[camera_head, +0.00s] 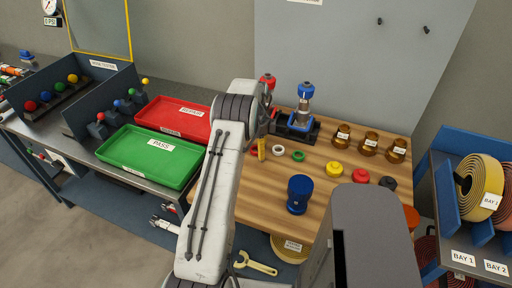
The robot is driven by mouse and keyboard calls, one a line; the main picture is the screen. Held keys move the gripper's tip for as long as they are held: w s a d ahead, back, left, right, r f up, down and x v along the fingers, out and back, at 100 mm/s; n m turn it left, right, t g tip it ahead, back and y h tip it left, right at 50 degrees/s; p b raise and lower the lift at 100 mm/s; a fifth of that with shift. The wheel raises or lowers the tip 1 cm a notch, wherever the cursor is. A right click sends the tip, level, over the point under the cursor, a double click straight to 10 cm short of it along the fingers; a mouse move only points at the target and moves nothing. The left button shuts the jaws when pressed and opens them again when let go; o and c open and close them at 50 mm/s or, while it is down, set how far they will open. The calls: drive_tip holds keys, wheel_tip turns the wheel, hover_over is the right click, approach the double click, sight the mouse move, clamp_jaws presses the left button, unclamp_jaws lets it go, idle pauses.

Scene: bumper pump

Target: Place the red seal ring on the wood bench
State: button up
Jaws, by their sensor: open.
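The red seal ring (254,151) lies on the wood bench (325,150), partly hidden by my arm and a yellow upright piece in front of it. A white ring (278,151) and a green ring (298,156) lie to its right. My gripper (265,122) is at the end of my pale arm, above the back left part of the bench, close to the red ring in the picture. It is open, mostly seen from behind, and I see nothing held. The gap between the gripper and the ring is hard to judge.
A blue-topped pump (305,105) stands in a black holder (292,130) behind the rings. Brass parts (369,144), coloured caps (334,169) and a blue cylinder (300,194) stand on the bench. Green (150,156) and red (178,117) trays are at left; a hose rack (450,204) is at right.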

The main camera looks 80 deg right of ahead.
sight(256, 149)
wheel_tip(256, 149, up, 12)
drive_tip(key=shift+b, duration=0.45)
drive_tip(key=shift+r, duration=0.15)
